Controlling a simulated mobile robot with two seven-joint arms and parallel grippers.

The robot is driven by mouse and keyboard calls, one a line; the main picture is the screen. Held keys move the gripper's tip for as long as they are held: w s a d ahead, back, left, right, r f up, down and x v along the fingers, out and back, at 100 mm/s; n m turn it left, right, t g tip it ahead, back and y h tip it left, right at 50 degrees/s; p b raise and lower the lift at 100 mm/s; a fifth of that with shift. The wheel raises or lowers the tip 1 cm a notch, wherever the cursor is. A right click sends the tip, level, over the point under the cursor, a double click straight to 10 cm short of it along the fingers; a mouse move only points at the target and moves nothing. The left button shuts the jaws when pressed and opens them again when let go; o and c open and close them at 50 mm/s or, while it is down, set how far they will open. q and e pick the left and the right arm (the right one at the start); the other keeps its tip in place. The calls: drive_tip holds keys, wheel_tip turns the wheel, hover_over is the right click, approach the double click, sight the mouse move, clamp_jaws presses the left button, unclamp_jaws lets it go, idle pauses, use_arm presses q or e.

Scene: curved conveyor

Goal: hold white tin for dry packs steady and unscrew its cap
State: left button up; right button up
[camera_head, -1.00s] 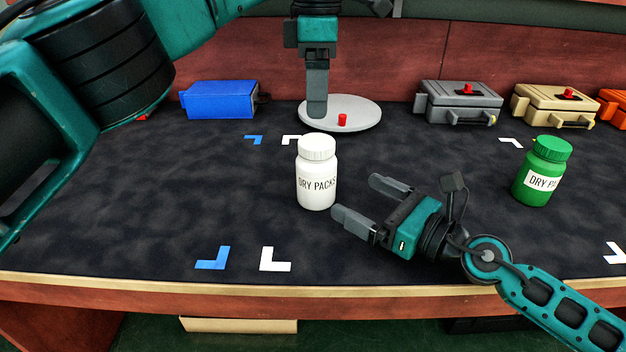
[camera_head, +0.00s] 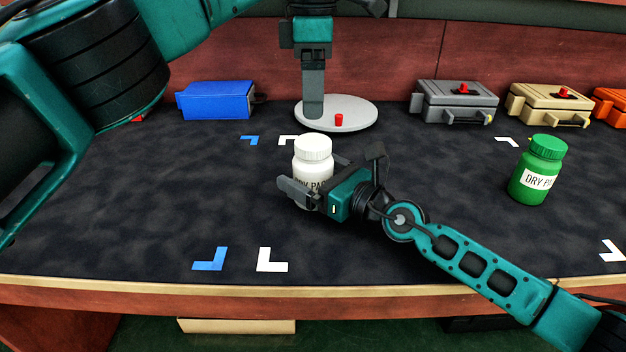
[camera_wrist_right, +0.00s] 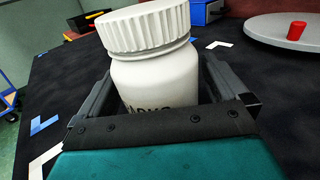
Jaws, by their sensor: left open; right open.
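The white tin for dry packs (camera_head: 312,167) stands upright on the dark mat, its ribbed white cap (camera_head: 313,147) on top. My right gripper (camera_head: 322,172) is open around the tin's body, one finger on each side, below the cap. In the right wrist view the tin (camera_wrist_right: 157,80) stands between the two fingers, with its label partly hidden by the gripper. I cannot tell whether the fingers touch it.
A round grey disc (camera_head: 360,114) with a red knob (camera_head: 339,120) lies behind the tin. A green dry packs tin (camera_head: 538,170) stands to the right. Blue (camera_head: 217,101), grey (camera_head: 455,102) and tan (camera_head: 548,105) boxes line the back. The front mat is mostly clear.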

sight(313, 142)
drive_tip(key=c, duration=1.5)
use_arm(q)
drive_tip(key=shift+m, duration=0.3)
use_arm(e)
drive_tip(key=shift+c, duration=1.4)
use_arm(q)
drive_tip(key=shift+m, duration=0.4)
use_arm(e)
clamp_jaws()
use_arm(q)
drive_tip(key=m, duration=1.2)
drive_tip(key=shift+f, duration=4.05)
